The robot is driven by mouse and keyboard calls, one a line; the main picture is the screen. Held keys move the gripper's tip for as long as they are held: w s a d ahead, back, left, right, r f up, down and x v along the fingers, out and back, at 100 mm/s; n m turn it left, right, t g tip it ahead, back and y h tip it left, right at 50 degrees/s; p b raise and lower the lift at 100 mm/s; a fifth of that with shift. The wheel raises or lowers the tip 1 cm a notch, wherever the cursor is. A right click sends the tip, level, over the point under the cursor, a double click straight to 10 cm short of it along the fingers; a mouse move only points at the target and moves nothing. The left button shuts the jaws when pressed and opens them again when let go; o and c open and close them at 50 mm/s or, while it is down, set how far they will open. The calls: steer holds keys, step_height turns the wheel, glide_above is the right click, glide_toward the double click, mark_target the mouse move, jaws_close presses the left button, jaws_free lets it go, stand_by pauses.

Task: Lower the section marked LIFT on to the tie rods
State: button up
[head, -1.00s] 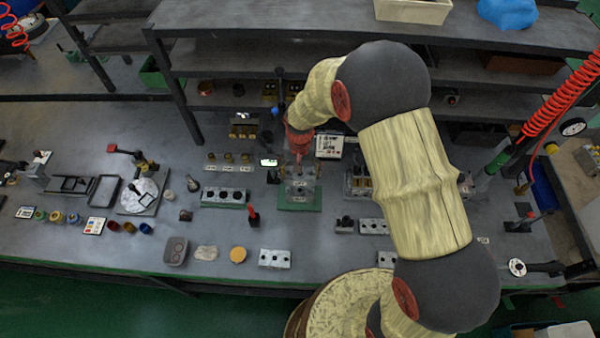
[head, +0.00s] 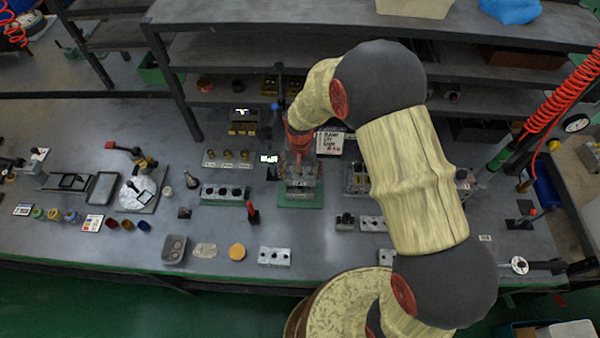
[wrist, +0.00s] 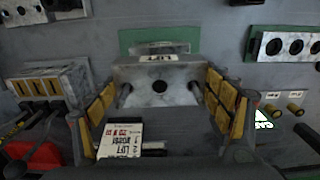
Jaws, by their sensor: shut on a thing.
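The grey section marked LIFT (wrist: 160,75) lies between the two yellow-padded fingers of my gripper (wrist: 165,105) in the wrist view, with a dark round hole in its middle. In the head view my gripper (head: 299,155) is over the green base (head: 299,202), shut on the section (head: 302,171). The green base also shows past the section in the wrist view (wrist: 128,40).
A printed card (head: 330,143) stands behind the base. A valve block (head: 223,192) and a small lit screen (head: 269,158) are to the left; another block with yellow parts (wrist: 45,85) is close on the other side. A red-handled tool (head: 252,213) stands front left. Shelves (head: 230,95) rise behind.

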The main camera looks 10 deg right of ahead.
mark_target(300, 180)
steer(key=shift+f+b, duration=1.4)
steer(key=shift+f, duration=0.9)
steer(key=o, duration=1.5)
steer(key=shift+o, duration=0.7)
step_height(300, 180, up, 12)
